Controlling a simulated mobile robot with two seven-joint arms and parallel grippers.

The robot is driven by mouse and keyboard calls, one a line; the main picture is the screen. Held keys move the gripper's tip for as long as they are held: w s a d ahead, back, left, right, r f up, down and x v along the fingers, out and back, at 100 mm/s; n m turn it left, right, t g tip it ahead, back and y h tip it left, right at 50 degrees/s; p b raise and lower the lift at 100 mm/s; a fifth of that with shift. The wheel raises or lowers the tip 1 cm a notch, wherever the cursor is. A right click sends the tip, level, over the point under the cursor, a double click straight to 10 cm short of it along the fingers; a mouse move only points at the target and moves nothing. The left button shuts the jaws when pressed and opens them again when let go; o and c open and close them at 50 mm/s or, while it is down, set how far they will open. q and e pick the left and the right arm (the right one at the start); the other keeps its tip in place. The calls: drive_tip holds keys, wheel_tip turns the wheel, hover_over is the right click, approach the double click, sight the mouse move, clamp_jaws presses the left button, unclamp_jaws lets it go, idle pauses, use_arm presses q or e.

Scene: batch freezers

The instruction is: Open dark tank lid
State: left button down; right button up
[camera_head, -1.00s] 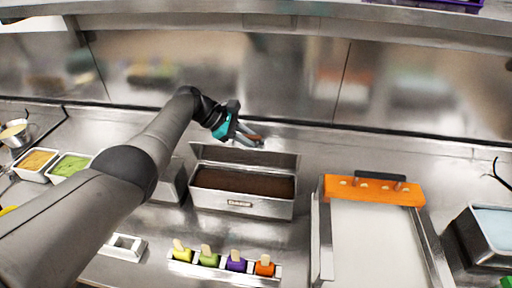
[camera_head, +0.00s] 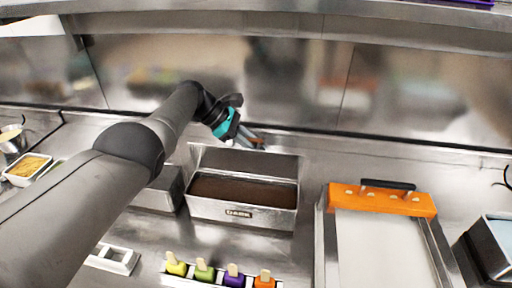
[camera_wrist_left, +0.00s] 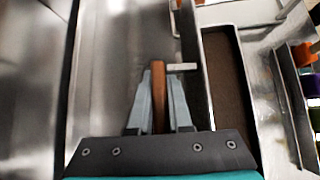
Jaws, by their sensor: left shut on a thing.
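The dark tank (camera_head: 240,216) is a steel box with a "DARK" label on its front, and dark brown contents show inside. Its steel lid (camera_head: 245,163) stands raised along the tank's back edge, so the tank's top is open. My left gripper (camera_head: 256,141) is just behind the lid's top edge. In the left wrist view the gripper (camera_wrist_left: 160,95) is shut on the brown lid handle (camera_wrist_left: 160,80), with a metal bar reaching from it toward the lid. The open tank (camera_wrist_left: 232,85) lies to the right there. My right gripper is not in view.
Another steel tank (camera_head: 160,190) stands left of the dark one, partly behind my left arm. Colourful popsicles (camera_head: 218,274) sit in front. A tray with an orange bar (camera_head: 381,199) is to the right. A steel wall (camera_head: 290,80) rises behind.

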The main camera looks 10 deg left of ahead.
use_arm(q)
drive_tip(key=shift+s+f, duration=0.1)
drive_tip(key=shift+f, duration=0.05)
drive_tip(key=c, duration=0.8)
unclamp_jaws()
drive_tip(key=shift+c, duration=0.2)
drive_tip(key=shift+a+r+p, duration=0.3)
drive_tip(key=shift+r, duration=0.2)
drive_tip(key=p+v, duration=0.2)
drive_tip(key=v, duration=0.3)
drive_tip(key=shift+r, duration=0.15)
drive_tip(key=v, duration=0.9)
